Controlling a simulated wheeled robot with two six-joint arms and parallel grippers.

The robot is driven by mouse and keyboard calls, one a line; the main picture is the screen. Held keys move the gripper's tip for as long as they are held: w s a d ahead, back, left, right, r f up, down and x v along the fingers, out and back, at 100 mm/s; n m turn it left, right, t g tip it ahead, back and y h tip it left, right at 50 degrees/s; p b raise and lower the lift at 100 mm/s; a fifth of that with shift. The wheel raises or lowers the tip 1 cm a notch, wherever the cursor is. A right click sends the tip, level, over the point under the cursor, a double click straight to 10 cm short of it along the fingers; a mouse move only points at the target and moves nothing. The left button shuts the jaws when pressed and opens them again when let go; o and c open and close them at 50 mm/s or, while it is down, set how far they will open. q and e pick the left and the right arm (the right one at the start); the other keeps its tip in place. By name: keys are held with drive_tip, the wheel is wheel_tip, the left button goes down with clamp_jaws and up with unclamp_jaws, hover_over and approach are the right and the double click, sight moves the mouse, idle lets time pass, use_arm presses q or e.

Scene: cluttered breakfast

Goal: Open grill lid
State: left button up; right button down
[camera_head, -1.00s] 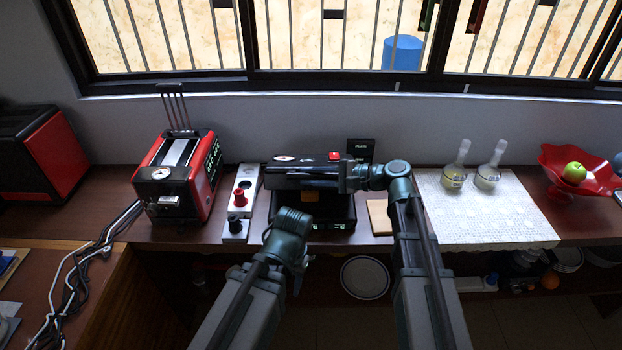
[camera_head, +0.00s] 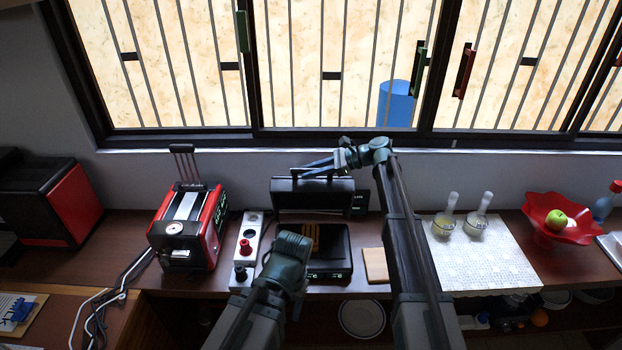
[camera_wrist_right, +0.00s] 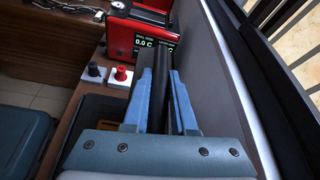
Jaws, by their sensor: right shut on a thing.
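The black grill (camera_head: 338,236) stands on the counter behind my arms. Its lid (camera_head: 316,202) is tilted up at the back, near upright against the wall side, and the lower plate shows below it with a tan item (camera_head: 326,238) on it. My right gripper (camera_head: 318,168) is at the raised lid's top edge, shut on the dark lid handle. In the right wrist view the dark handle bar (camera_wrist_right: 160,92) lies between the blue fingers. My left arm crosses in front of the grill's left side; its gripper fingers do not show.
A red toaster (camera_head: 186,232) and a panel with knobs (camera_head: 246,248) stand left of the grill. A wooden board (camera_head: 375,265) lies to its right, then a white mat (camera_head: 487,262) with two flasks and a red fruit bowl (camera_head: 562,225). The window wall is close behind the lid.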

drive_tip(key=shift+w+r, duration=0.15)
drive_tip(key=shift+w, duration=0.9)
drive_tip(key=c, duration=0.7)
unclamp_jaws()
drive_tip(key=p+v, duration=0.5)
drive_tip(key=v, duration=0.8)
drive_tip(key=shift+d+r, duration=0.15)
drive_tip(key=shift+d, duration=0.25)
